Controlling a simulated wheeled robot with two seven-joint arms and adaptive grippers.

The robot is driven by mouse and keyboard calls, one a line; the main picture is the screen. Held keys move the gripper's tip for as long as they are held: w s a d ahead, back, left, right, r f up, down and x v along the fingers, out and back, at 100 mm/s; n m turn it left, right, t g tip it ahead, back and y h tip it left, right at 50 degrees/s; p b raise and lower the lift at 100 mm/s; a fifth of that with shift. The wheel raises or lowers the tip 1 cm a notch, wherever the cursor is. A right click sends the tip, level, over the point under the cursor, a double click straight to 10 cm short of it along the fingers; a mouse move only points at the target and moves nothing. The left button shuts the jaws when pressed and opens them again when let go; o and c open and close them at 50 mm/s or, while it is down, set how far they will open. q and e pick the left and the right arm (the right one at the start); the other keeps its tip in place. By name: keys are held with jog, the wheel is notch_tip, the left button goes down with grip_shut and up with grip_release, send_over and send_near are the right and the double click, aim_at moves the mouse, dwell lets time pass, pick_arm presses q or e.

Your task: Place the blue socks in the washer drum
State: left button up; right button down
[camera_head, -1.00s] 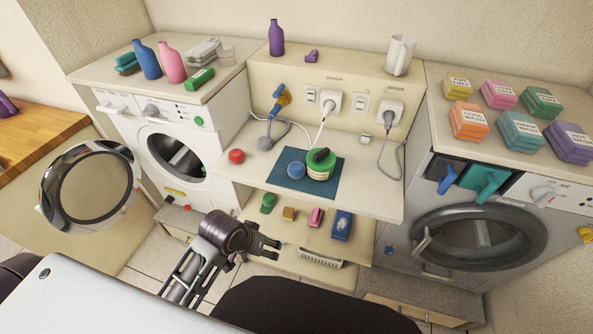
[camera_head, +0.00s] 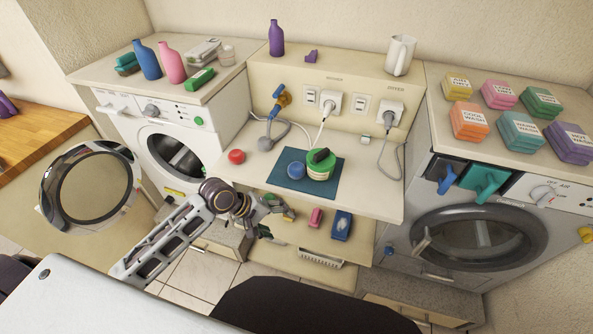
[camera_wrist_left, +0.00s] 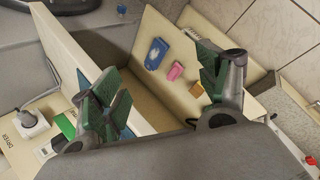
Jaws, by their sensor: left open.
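My left gripper (camera_head: 276,218) is open and empty in front of the lower shelf. Its spread fingers also frame the left wrist view (camera_wrist_left: 160,88). No item is clearly recognisable as socks. A blue item with a white patch (camera_head: 342,226) lies on the lower shelf, right of the gripper; it also shows in the left wrist view (camera_wrist_left: 156,54). The white washer (camera_head: 142,120) stands at the left. Its round door (camera_head: 90,187) hangs open and its drum (camera_head: 178,157) is dark inside. My right gripper is not in view.
A pink item (camera_head: 316,217) lies on the lower shelf, beneath the overhanging bench top (camera_head: 378,197). A teal mat (camera_head: 270,180) lies on the bench. The grey-fronted machine (camera_head: 480,240) at right has its door shut. Floor tiles (camera_head: 200,275) are clear at lower left.

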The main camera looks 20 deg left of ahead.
pick_arm(q)
jog(key=w+a+r+n+t+h, duration=0.2)
jog(key=w+a+r+n, duration=0.8)
jog(key=n, duration=0.5)
notch_tip(320, 180, up, 3)
jog(key=w+h, duration=0.1)
jog(key=w, duration=0.1)
jog(key=shift+w, duration=0.3)
send_near(295, 166)
jog(key=shift+x, duration=1.95)
jog(key=shift+f, duration=0.1)
jog(key=shift+x, duration=2.6)
